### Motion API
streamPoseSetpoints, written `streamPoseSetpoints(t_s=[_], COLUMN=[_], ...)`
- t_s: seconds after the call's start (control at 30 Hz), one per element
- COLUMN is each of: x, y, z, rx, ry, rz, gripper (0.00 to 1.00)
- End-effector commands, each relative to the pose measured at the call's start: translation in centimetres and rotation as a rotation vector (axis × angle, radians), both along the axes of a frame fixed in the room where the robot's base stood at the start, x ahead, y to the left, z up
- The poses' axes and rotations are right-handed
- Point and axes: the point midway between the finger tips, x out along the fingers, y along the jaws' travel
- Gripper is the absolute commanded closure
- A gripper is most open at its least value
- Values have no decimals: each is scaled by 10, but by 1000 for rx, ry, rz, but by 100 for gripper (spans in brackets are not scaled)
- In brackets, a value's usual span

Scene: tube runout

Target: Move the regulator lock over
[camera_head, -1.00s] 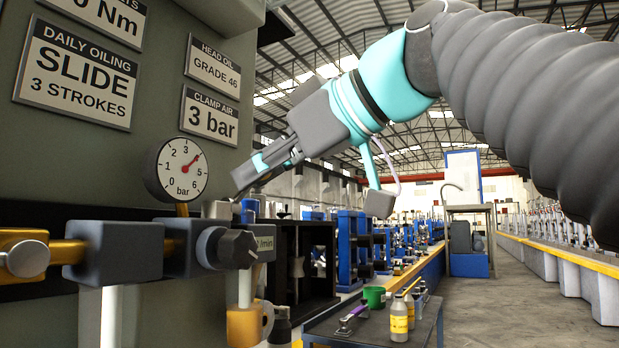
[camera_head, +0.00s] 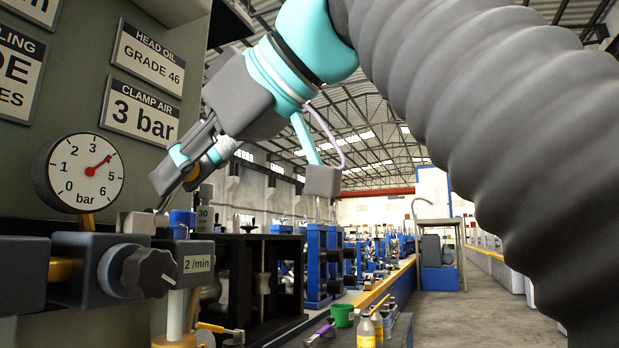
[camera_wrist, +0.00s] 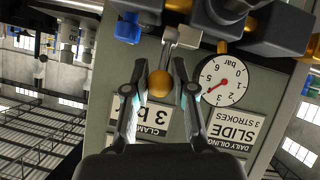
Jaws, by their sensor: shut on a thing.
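The regulator lock appears to be a grey lever with a brass ball knob (camera_wrist: 160,84) in the wrist view. Its pale stem runs from the knob to a light grey block (camera_wrist: 184,37) on the regulator. In the head view this block (camera_head: 137,223) sits just right of the pressure gauge (camera_head: 86,173). My gripper (camera_wrist: 160,70) is shut on the knob, one finger on each side. In the head view my gripper (camera_head: 172,188) is above and right of the block, and its fingers partly hide the knob.
A dark regulator dial (camera_head: 148,272) with a "2 /min" tag (camera_head: 198,264) is below the gripper. Signs such as "3 bar" (camera_head: 141,113) hang on the panel behind. The aisle at right is clear.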

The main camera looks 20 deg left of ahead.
Motion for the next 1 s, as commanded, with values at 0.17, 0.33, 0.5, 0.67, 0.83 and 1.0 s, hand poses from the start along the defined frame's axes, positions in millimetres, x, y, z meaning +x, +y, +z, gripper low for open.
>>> streamPoseSetpoints(t_s=[0.17,0.33,0.5,0.67,0.83,1.0], x=[1,1,1,1,1,-1], y=[1,0,0,-1,-5,-12], z=[1,1,1,1,5,10], rx=[4,4,3,3,5,5], ry=[0,0,1,1,0,1], rz=[0,-1,-2,-2,-2,-2], gripper=[100,49,49,49,49,49])
